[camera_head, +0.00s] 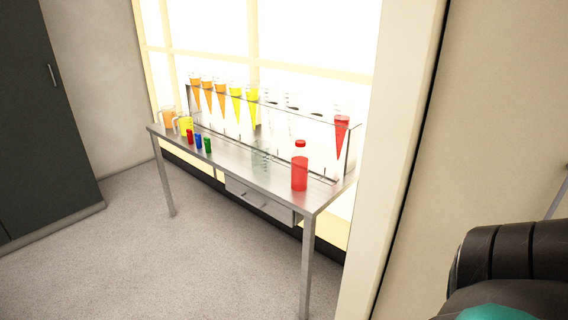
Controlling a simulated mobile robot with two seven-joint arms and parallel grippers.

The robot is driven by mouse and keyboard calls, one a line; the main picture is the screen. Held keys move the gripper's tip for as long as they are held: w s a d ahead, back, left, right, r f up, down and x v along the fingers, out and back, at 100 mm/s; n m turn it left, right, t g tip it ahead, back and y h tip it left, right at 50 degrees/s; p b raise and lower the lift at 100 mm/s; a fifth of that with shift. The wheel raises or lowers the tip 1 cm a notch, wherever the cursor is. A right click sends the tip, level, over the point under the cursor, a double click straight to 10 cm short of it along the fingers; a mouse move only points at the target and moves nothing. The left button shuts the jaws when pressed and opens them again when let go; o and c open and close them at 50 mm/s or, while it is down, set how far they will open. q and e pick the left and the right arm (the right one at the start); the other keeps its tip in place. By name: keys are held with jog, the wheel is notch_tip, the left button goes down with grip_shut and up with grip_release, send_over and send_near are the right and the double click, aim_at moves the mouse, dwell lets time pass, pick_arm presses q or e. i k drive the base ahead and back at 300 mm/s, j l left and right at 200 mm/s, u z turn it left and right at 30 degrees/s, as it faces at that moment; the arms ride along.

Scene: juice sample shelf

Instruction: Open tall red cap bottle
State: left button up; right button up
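The tall bottle (300,172) holds red liquid and stands upright near the right front end of a metal table (230,165). Its red cap (300,143) sits on top of its neck. Neither gripper shows in the camera_head view. A black and teal part of my own body fills the lower right corner, well apart from the bottle.
A clear rack (350,150) along the table's back holds orange and yellow cones and one red cone (341,135). Small red, blue and green containers and two jugs stand at the left. A wall edge (385,200) borders the table's right. The floor (160,260) in front is clear.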

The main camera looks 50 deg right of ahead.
aim_at(300, 158)
jog(key=i+z, duration=0.5)
jog(key=i+j+z, duration=0.45)
jog(key=i+z, duration=0.2)
jog(key=z, duration=0.2)
jog(key=i+j+z, duration=0.2)
jog(key=z, duration=0.2)
jog(key=i+j+z, duration=0.2)
jog(key=z, duration=0.15)
